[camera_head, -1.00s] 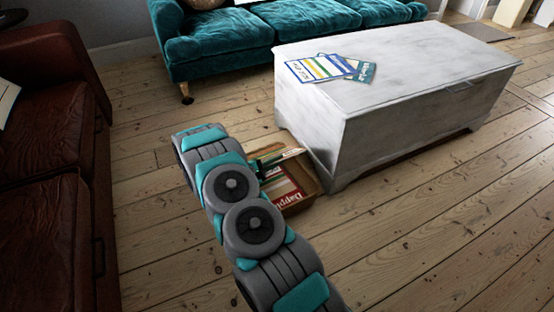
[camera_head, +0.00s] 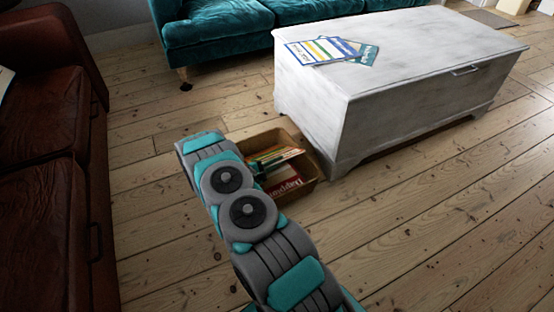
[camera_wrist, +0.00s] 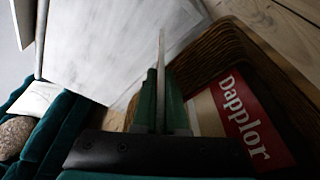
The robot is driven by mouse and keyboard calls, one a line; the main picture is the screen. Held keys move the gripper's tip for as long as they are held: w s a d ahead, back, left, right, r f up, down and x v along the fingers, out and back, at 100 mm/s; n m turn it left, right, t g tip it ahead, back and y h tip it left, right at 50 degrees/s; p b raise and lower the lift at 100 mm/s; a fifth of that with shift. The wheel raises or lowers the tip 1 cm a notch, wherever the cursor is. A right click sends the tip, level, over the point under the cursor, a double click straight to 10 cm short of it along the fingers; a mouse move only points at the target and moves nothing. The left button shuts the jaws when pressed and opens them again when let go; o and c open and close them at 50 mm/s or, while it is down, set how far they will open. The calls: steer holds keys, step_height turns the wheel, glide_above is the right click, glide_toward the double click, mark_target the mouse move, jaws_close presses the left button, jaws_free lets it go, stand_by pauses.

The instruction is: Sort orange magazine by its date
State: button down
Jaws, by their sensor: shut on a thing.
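My gripper (camera_wrist: 160,82) has its green fingers shut on a thin magazine (camera_wrist: 162,48), seen edge-on in the wrist view; its cover and date cannot be read. In the head view my arm hides part of the gripper, and a strip with an orange tint (camera_head: 284,157) shows at the box. The gripper is over or just inside a brown woven box (camera_head: 308,163), also in the wrist view (camera_wrist: 212,50); its exact height is unclear. A red and cream magazine marked "Dapplor" (camera_wrist: 243,122) lies in the box, also in the head view (camera_head: 285,187).
A whitish chest (camera_head: 420,70) stands right beside the box. A striped magazine (camera_head: 312,53) and a teal one (camera_head: 367,54) overlap on its top. A brown leather sofa (camera_head: 45,170) is at left, a teal sofa (camera_head: 215,35) behind. Floorboards at right are clear.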

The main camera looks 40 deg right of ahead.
steer(key=c, duration=0.9)
jaws_free()
steer(key=shift+s+a+r+p, duration=0.2)
steer(key=shift+s+r+p, duration=0.2)
steer(key=shift+s+r, duration=0.65)
steer(key=shift+s+a+r+p, duration=0.2)
steer(key=shift+s+r+p, duration=0.4)
steer(key=shift+s, duration=0.75)
steer(key=shift+s+a+r+p, duration=0.2)
steer(key=shift+s+r+p, duration=0.05)
steer(key=shift+s+r, duration=0.85)
